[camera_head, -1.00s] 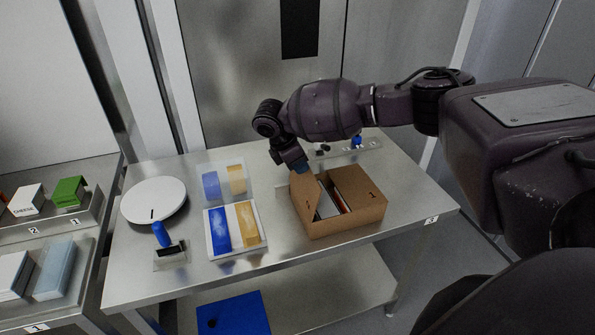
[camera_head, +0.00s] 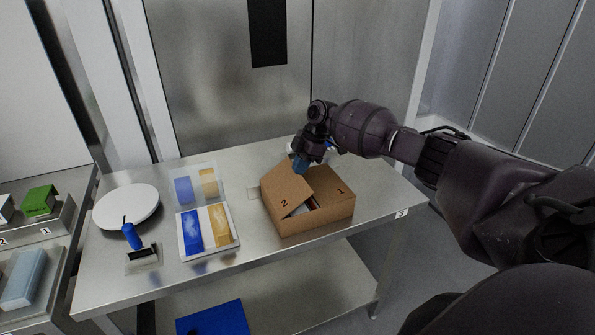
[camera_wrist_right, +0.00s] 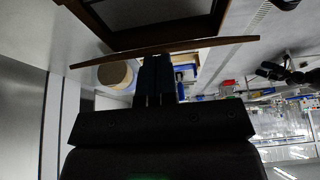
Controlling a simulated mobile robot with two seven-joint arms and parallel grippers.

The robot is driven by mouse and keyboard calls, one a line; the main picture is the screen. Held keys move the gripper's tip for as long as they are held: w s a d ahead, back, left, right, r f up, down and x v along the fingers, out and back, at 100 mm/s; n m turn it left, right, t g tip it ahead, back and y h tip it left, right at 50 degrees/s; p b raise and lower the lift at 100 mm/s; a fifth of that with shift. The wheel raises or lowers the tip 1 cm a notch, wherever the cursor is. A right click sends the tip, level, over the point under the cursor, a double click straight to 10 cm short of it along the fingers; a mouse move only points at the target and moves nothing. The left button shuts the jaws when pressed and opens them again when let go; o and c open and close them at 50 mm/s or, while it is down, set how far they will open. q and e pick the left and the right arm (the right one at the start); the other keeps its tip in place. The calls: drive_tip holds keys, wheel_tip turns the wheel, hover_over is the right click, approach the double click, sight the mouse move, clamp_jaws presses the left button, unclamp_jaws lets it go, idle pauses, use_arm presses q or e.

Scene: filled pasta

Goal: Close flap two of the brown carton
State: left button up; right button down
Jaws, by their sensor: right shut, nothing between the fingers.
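The brown carton (camera_head: 318,221) stands on the steel table. Flap two (camera_head: 280,185), marked "2", is tilted inward over the left of the opening. Flap one (camera_head: 341,186), marked "1", lies about flat on the right. Some contents (camera_head: 302,210) show through the front gap under flap two. My right gripper (camera_head: 299,166) is shut and empty, with its blue-tipped fingers at the upper back edge of flap two. In the right wrist view the fingers (camera_wrist_right: 156,72) meet a thin brown flap edge (camera_wrist_right: 215,44); contact cannot be told for certain.
Left of the carton are an open case (camera_head: 233,241) with blue and yellow panels, a blue-handled tool (camera_head: 132,237) and a round white plate (camera_head: 126,207). A blue sheet (camera_head: 212,318) is on the lower shelf. The table's right end is clear.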

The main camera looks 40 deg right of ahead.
drive_tip(key=shift+y, duration=0.7)
drive_tip(key=d+f+b, duration=0.1)
drive_tip(key=f+b, duration=0.1)
drive_tip(key=d+f+b, duration=0.1)
drive_tip(key=f, duration=0.1)
drive_tip(key=shift+s+d, duration=0.2)
drive_tip(key=shift+d, duration=0.1)
drive_tip(key=shift+d+f+b, duration=0.25)
drive_tip(key=shift+f+b, duration=0.25)
drive_tip(key=shift+b, duration=0.4)
drive_tip(key=shift+s, duration=0.1)
drive_tip(key=shift+f, duration=0.1)
